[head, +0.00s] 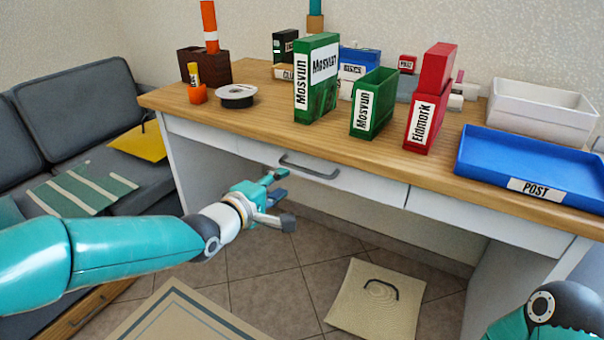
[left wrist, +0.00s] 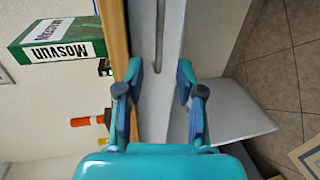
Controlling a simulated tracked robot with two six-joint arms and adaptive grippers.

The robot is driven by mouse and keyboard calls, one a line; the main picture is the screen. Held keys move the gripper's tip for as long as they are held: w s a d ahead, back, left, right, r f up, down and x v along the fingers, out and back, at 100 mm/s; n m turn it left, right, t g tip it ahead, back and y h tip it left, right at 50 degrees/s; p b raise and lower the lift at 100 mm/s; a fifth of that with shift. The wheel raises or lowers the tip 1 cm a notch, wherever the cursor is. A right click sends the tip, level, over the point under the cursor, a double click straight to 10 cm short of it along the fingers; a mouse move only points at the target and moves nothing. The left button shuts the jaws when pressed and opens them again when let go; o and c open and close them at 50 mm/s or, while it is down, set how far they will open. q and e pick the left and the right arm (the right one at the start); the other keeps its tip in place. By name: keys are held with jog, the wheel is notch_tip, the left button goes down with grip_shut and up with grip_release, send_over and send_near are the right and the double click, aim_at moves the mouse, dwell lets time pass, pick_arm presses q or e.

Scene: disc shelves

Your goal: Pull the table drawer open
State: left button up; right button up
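The wooden-topped table (head: 250,112) has a white drawer front (head: 365,186) under its top, with a grey bar handle (head: 308,170). The drawer front looks flush with the table's front. My left gripper (head: 279,197) is open and empty, in front of and a little below the handle in the head view. In the left wrist view, its two fingers (left wrist: 160,82) stand apart, turned toward the white drawer front (left wrist: 174,50). The handle (left wrist: 160,35) lies ahead between them, with a visible gap. My right gripper is outside both views; only part of my right arm shows.
The tabletop holds green binders (head: 316,80), a red binder (head: 430,100), a blue tray (head: 530,160), a white bin (head: 540,110) and a tape reel (head: 237,95). A grey sofa (head: 75,105) stands left. A beige mat (head: 375,305) lies on the floor.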

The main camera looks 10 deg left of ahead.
aim_at(302, 170)
pick_arm(q)
jog(key=b+x, duration=0.1)
jog(key=x, duration=0.9)
jog(key=shift+w, duration=0.2)
grip_shut()
